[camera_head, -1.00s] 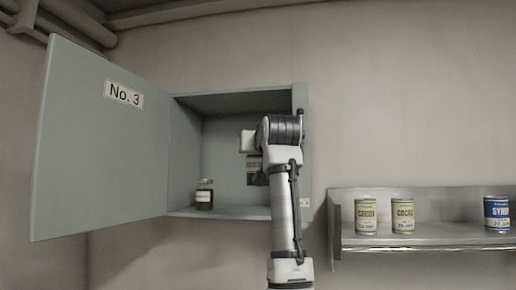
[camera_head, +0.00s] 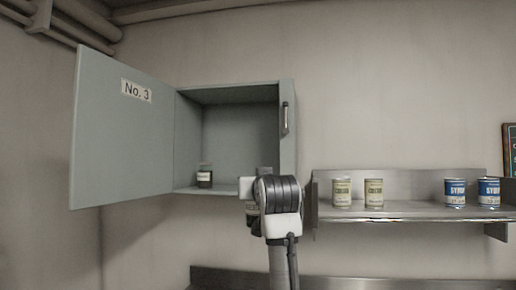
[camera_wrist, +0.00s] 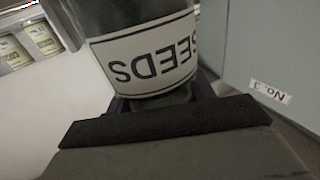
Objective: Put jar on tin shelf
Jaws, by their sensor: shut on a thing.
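My gripper (camera_head: 251,196) is in front of the lower right of the open cabinet, partly hidden by my wrist. It is shut on a glass jar with a dark lid; the jar, labelled SEEDS (camera_wrist: 145,60), fills the upper part of the wrist view. In the head view the held jar (camera_head: 252,216) is mostly hidden behind my wrist. The tin shelf (camera_head: 410,209) is a metal wall shelf to the right of my gripper. Two cream tins (camera_head: 342,192) stand at its left, and two blue syrup tins (camera_head: 455,193) stand at its right.
The cabinet (camera_head: 240,145) has its door (camera_head: 125,150), marked No. 3, swung open to the left. The middle of the shelf, between the cream and blue tins, is clear. A metal edge (camera_head: 230,275) runs below.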

